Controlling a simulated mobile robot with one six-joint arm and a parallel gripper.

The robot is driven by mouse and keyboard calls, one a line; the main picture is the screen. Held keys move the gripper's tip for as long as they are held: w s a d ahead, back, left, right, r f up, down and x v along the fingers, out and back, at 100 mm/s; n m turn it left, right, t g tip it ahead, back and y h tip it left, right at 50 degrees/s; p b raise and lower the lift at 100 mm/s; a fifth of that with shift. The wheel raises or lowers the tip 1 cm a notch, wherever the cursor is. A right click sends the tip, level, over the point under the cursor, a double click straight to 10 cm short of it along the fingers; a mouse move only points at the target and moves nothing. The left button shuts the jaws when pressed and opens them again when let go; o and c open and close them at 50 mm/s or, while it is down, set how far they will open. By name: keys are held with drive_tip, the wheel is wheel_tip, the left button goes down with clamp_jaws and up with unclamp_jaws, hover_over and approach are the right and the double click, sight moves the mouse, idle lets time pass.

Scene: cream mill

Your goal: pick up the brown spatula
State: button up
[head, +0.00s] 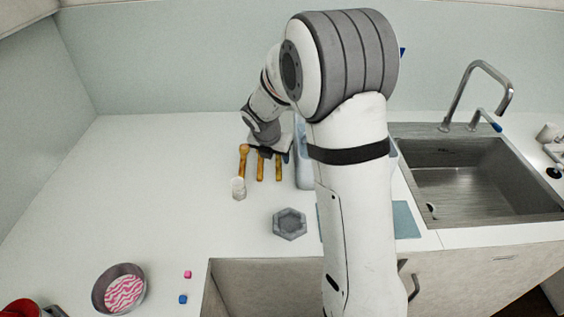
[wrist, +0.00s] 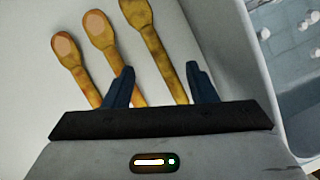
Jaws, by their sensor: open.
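Three wooden utensils lie side by side on the white counter. In the wrist view they are a left orange-brown one (wrist: 76,66), a middle one (wrist: 103,38) and a right, darker yellow-brown one (wrist: 158,50). I cannot tell for sure which is the brown spatula. My gripper (wrist: 160,68) is open, with its two dark blue fingers on either side of the right utensil's handle; contact cannot be judged. In the head view, the left (head: 243,160), middle (head: 260,168) and right (head: 278,170) utensils show below my gripper (head: 268,150), their far ends partly hidden by it.
A pale blue bin (wrist: 262,75) stands close on the right, with white bits inside. A whitish object (head: 238,188) is near the left utensil. A grey hexagonal dish (head: 289,224), a pink-striped bowl (head: 124,290) and small cubes (head: 183,299) lie nearer. The sink (head: 470,175) is right; the left counter is clear.

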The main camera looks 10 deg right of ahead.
sight(278, 162)
drive_tip(key=shift+x, duration=1.55)
drive_tip(key=shift+d+f, duration=0.1)
drive_tip(key=shift+d, duration=0.05)
clamp_jaws()
